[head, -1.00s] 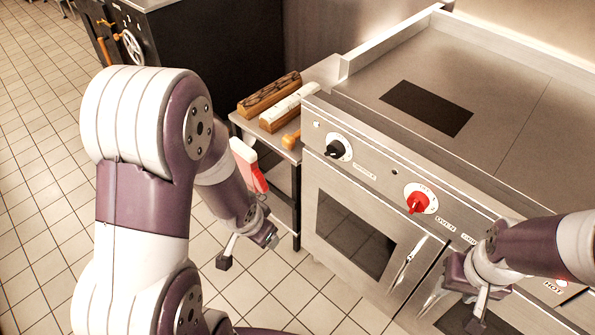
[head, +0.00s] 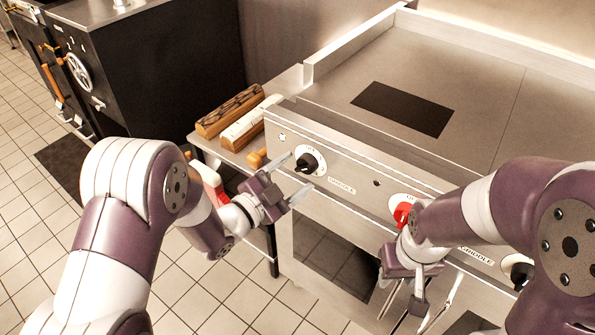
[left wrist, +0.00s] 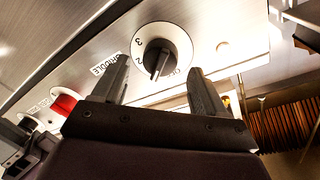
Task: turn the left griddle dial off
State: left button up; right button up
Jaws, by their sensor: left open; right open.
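The left griddle dial (head: 307,161) is a black knob on a round white plate, at the left end of the steel front panel. In the left wrist view the dial (left wrist: 160,57) stands just beyond the fingers, with the numbers 2 and 3 readable on its plate. My left gripper (head: 296,178) is open, its two fingers pointing at the dial from the left. In the left wrist view the fingers (left wrist: 157,90) are spread with the knob between them in the picture; no contact shows. My right gripper (head: 404,308) is open and empty, low before the oven doors.
A red dial (head: 402,212) sits right of the griddle dial, partly behind my right arm. Another black dial (head: 519,270) is further right. A side table (head: 205,146) with wooden-bodied blocks stands left of the griddle. Tiled floor (head: 40,240) lies open at left.

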pick_arm(q)
jog(key=shift+x, duration=1.1)
jog(key=c, duration=1.1)
jog(key=shift+o, duration=0.2)
jog(key=n, duration=0.4)
jog(key=shift+n, duration=0.4)
jog(key=n+t+p, duration=0.1)
jog(key=n, duration=0.4)
jog(key=shift+f, duration=0.1)
jog(key=shift+n, duration=0.4)
